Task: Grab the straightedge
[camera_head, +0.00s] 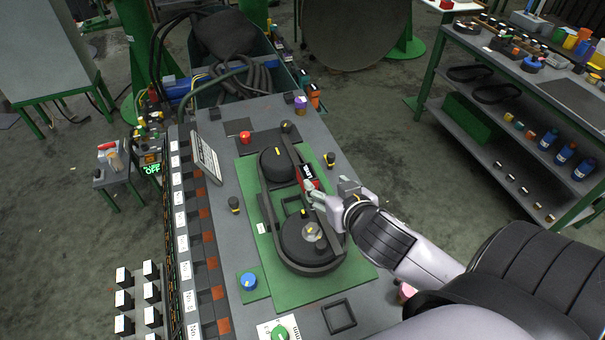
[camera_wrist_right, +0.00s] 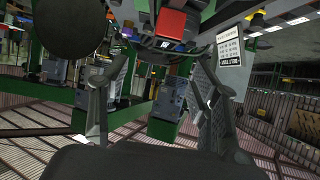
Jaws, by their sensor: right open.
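A small red and black block (camera_head: 307,174) is close by the fingertips in the head view. My left gripper is not in view.
The green plate (camera_head: 247,190) carries two black pulleys (camera_head: 277,164) with a belt. A red knob (camera_head: 245,137), a blue knob (camera_head: 249,281) and a row of labelled bins (camera_head: 187,270) are around it. A shelf table (camera_head: 450,45) with bottles stands at right.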

